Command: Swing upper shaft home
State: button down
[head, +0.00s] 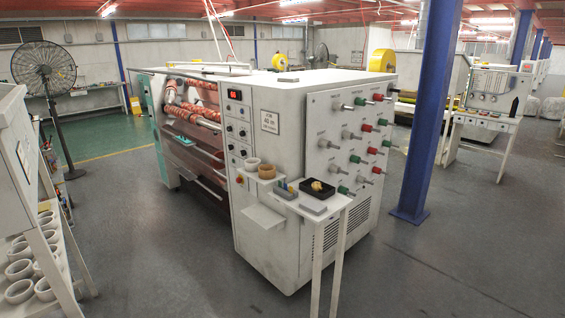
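The white rewinding machine (290,120) stands in the middle of the head view, with its open working side facing left. An upper shaft (200,84) carrying reddish-orange rolls shows near the top of that opening. The rolls are small in view, and I cannot tell how far the upper shaft is swung. The control panel (238,125) with a red display and knobs is to the right of the opening. My gripper is not in view.
A small white side table (335,203) with a black tray (317,189) stands at the machine's front corner. A blue pillar (428,120) is to the right. A shelf with white rings (20,270) is at left, and a fan (44,68) behind. Grey floor (150,240) between shelf and machine is clear.

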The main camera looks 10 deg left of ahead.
aim_at(170, 98)
jog(key=i+j+u, duration=0.25)
jog(key=i+u, duration=0.55)
jog(key=i, duration=0.15)
jog(key=i+u, duration=0.4)
jog(key=i+l+u, duration=0.25)
jog(key=i+u, duration=0.15)
jog(key=i, duration=0.15)
jog(key=i+j, duration=0.1)
jog(key=i, duration=1.75)
jog(key=j+z, duration=0.05)
